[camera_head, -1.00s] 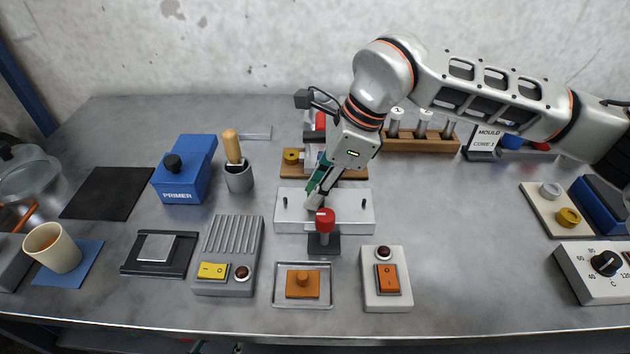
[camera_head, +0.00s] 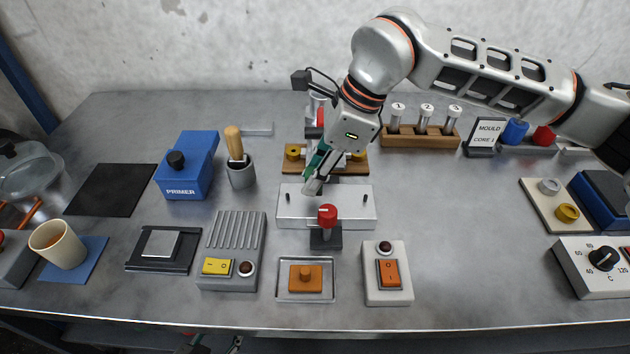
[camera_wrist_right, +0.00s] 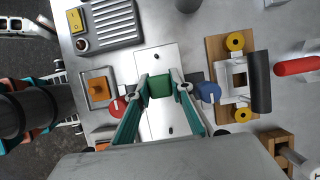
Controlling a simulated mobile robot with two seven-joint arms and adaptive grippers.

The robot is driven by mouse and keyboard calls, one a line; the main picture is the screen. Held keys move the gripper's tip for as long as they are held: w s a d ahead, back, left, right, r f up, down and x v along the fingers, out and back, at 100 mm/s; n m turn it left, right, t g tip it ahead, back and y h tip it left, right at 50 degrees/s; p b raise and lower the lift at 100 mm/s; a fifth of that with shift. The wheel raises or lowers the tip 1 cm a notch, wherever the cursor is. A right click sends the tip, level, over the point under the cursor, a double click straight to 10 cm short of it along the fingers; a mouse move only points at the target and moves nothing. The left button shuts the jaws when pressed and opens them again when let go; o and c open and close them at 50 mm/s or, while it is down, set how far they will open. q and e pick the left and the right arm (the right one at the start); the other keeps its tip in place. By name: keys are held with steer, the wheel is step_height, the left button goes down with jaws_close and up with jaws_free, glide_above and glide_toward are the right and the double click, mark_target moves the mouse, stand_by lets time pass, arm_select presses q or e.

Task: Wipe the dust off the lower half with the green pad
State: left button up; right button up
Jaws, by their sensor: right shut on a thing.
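The lower half is a pale rectangular block (camera_head: 345,214) with two dark upright pins, in the middle of the table. It also shows in the wrist view (camera_wrist_right: 150,62), partly hidden by my fingers. My right gripper (camera_head: 313,186) is over the back left-centre part of the block, pointing down. In the wrist view its fingertips (camera_wrist_right: 163,88) are shut on a green pad (camera_wrist_right: 160,86), which lies over the block between the pins. I cannot tell whether the pad touches the block. No dust can be made out.
A red-knobbed clamp (camera_head: 327,222) stands at the block's front edge; a blue knob (camera_wrist_right: 208,92) is at the back edge. Behind is a wooden board (camera_head: 292,168) with brass knobs. An orange pad in a tray (camera_head: 306,278) and switch boxes stand in front. Right of the block is clear.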

steer(key=shift+p+v, duration=0.4)
steer(key=shift+v, duration=0.55)
steer(key=shift+s+a+r, duration=0.1)
steer(key=shift+r, duration=0.3)
steer(key=shift+r+p, duration=1)
steer(key=shift+r, duration=0.55)
arm_select(q)
steer(key=shift+w+d+r, duration=0.15)
steer(key=shift+d+r, duration=0.3)
steer(key=shift+r, duration=0.15)
steer(key=shift+w+d+r, duration=0.1)
steer(key=shift+d+r, duration=0.3)
steer(key=shift+r, duration=0.2)
